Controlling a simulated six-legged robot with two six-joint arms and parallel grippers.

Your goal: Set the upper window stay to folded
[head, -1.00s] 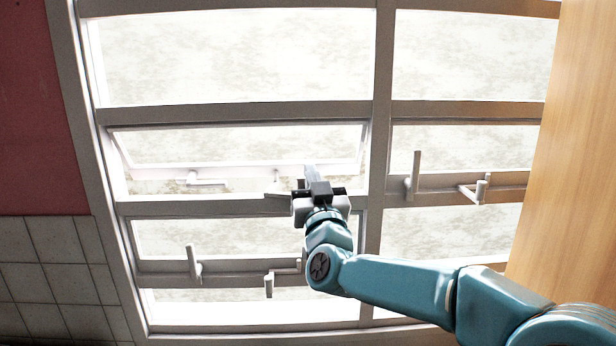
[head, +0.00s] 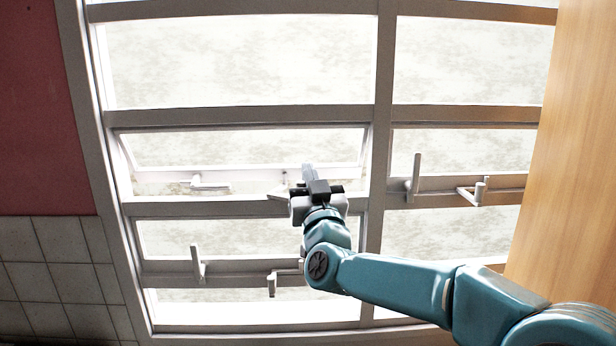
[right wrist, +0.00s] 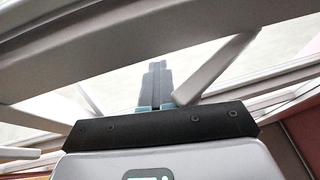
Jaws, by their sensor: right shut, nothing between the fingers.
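The upper left window sash (head: 250,171) is tilted ajar in its frame. A pale bar, which looks like its stay (head: 280,194), shows at the frame rail just left of my right gripper (head: 309,174). The rest of the stay is hidden behind the gripper. My right gripper is shut and empty, its fingers pointing up at the sash's lower edge. In the right wrist view the shut fingers (right wrist: 155,82) stand beside a slanted pale bar (right wrist: 218,66), close to its lower end. I cannot tell whether they touch. My left gripper is out of view.
The sash's handle (head: 210,184) lies to the left. A lower window has an upright handle (head: 197,262) and a stay (head: 272,284). The right window has an upright handle (head: 413,178) and a stay (head: 473,193). A wooden panel (head: 560,150) stands at the right.

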